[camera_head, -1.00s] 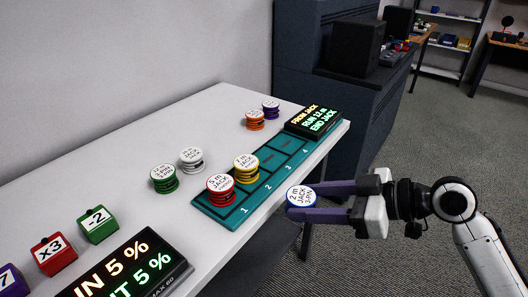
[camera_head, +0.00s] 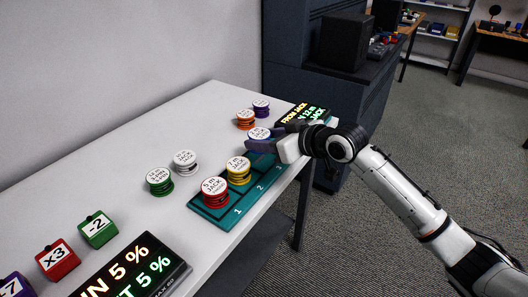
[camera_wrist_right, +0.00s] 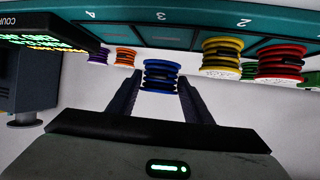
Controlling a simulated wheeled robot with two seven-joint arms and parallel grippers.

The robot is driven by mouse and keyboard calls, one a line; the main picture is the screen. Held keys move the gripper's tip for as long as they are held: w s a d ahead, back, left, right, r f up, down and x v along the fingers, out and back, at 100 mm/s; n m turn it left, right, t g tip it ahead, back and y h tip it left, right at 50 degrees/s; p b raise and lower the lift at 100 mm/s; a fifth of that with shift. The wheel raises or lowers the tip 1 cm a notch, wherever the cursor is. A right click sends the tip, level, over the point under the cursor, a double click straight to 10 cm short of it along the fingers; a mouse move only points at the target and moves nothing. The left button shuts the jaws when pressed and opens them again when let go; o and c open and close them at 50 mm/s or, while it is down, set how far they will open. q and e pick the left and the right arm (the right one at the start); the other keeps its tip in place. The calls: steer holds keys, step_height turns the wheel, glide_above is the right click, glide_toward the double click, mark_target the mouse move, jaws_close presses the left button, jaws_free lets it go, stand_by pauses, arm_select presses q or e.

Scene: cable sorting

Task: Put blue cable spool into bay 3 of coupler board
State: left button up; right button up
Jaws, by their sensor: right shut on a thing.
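The blue cable spool (camera_head: 258,134) with a white top label is held between the fingers of my right gripper (camera_head: 264,144). In the right wrist view the spool (camera_wrist_right: 160,76) sits between the two dark fingertips (camera_wrist_right: 158,88). The teal coupler board (camera_head: 228,220) has a red spool (camera_head: 214,192) at bay 1 and a yellow spool (camera_head: 238,170) at bay 2. In the wrist view the spool is roughly in line with the number 3 on the board (camera_wrist_right: 120,28). My gripper hides part of bays 3 and 4 in the head view. My left gripper is out of view.
A green spool (camera_head: 160,181) and a white spool (camera_head: 186,161) stand left of the board. Orange (camera_head: 246,119) and purple (camera_head: 261,108) spools stand behind the blue one. A lit sign (camera_head: 309,112) is at the board's far end. Dice-like blocks and another display occupy the near left.

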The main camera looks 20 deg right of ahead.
steer(key=shift+f, duration=1.9)
steer(key=shift+f, duration=0.15)
steer(key=o, duration=0.8)
steer(key=shift+o, duration=0.2)
steer(key=shift+r, duration=0.2)
steer(key=v, duration=1.2)
steer(key=shift+f, duration=0.1)
